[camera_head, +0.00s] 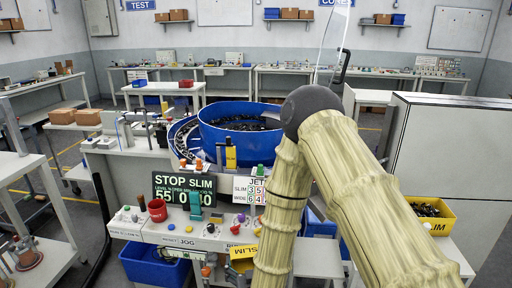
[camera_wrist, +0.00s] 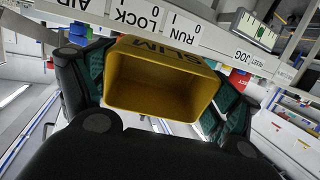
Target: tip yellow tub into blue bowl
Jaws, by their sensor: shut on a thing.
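In the wrist view a yellow tub (camera_wrist: 160,84) marked SLIM sits between the dark green pads of my gripper (camera_wrist: 158,92), which is shut on it. Its open mouth faces the camera, and the inside I can see looks bare. A yellow tub marked SLIM (camera_head: 242,254) also shows low in the head view, in front of the control panel, partly behind my arm; the gripper is hidden there. The large round blue bowl (camera_head: 215,136) stands behind the panel, with dark small parts inside. My arm passes in front of its right side.
A second yellow SLIM tub (camera_head: 437,225) with black parts stands at the right. A blue bin (camera_head: 150,268) sits below the panel.

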